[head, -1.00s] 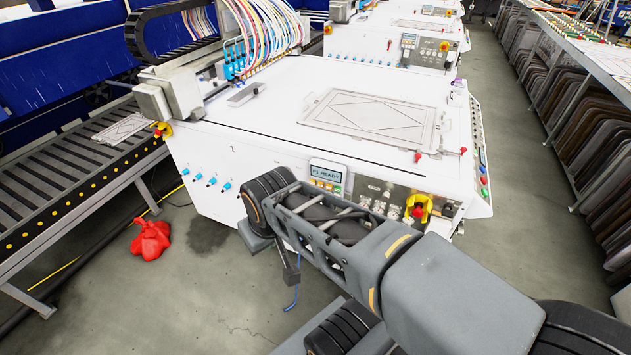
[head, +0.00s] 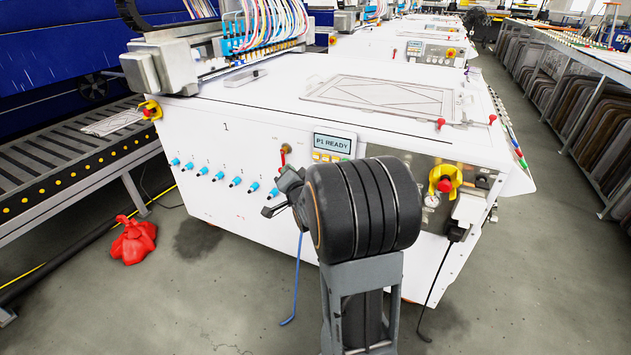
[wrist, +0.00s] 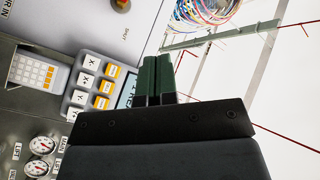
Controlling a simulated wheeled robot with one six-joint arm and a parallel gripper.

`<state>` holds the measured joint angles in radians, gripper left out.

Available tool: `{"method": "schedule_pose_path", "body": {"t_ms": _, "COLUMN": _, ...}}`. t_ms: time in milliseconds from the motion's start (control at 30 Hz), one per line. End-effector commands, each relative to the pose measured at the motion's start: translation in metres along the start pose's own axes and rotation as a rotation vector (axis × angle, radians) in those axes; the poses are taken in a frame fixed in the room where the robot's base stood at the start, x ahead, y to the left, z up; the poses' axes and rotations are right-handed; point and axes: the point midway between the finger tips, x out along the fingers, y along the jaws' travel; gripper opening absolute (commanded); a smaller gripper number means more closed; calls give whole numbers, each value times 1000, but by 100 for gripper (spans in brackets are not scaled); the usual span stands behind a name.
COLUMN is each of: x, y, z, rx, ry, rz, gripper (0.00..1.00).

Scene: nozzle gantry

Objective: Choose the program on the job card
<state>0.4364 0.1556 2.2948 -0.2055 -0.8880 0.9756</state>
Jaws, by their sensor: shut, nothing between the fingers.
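The white machine's display (head: 332,143) reads "P1 READY" in the head view. Below it is a row of small yellow and white keys, partly hidden by my arm. In the wrist view the keypad (wrist: 93,84) shows white and orange keys, with the display (wrist: 126,88) partly hidden behind my fingers. A card with a grid of white and orange squares (wrist: 33,73) is at the left; I cannot read any writing on it. My gripper (wrist: 160,63) is shut and empty, to the right of the keypad. In the head view it (head: 283,190) is before the machine's front, left of the display.
Round gauges (wrist: 42,145) sit below the card. A red knob on a yellow base (head: 445,183) is right of my arm. Blue valves (head: 218,175) line the front at left. A framed panel (head: 385,97) lies on the machine top. A red bundle (head: 134,240) lies on the floor.

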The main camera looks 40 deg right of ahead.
Motion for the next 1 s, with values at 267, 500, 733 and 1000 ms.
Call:
{"method": "schedule_pose_path", "body": {"t_ms": 267, "x": 6, "y": 48, "z": 6, "rx": 149, "ry": 129, "rz": -159, "gripper": 0}}
{"method": "schedule_pose_path", "body": {"t_ms": 500, "x": 6, "y": 49, "z": 3, "rx": 169, "ry": 143, "rz": -184, "gripper": 0}}
{"method": "schedule_pose_path", "body": {"t_ms": 733, "x": 6, "y": 49, "z": 3, "rx": 168, "ry": 142, "rz": -183, "gripper": 0}}
{"method": "schedule_pose_path", "body": {"t_ms": 1000, "x": 20, "y": 57, "z": -8, "rx": 168, "ry": 144, "rz": -181, "gripper": 0}}
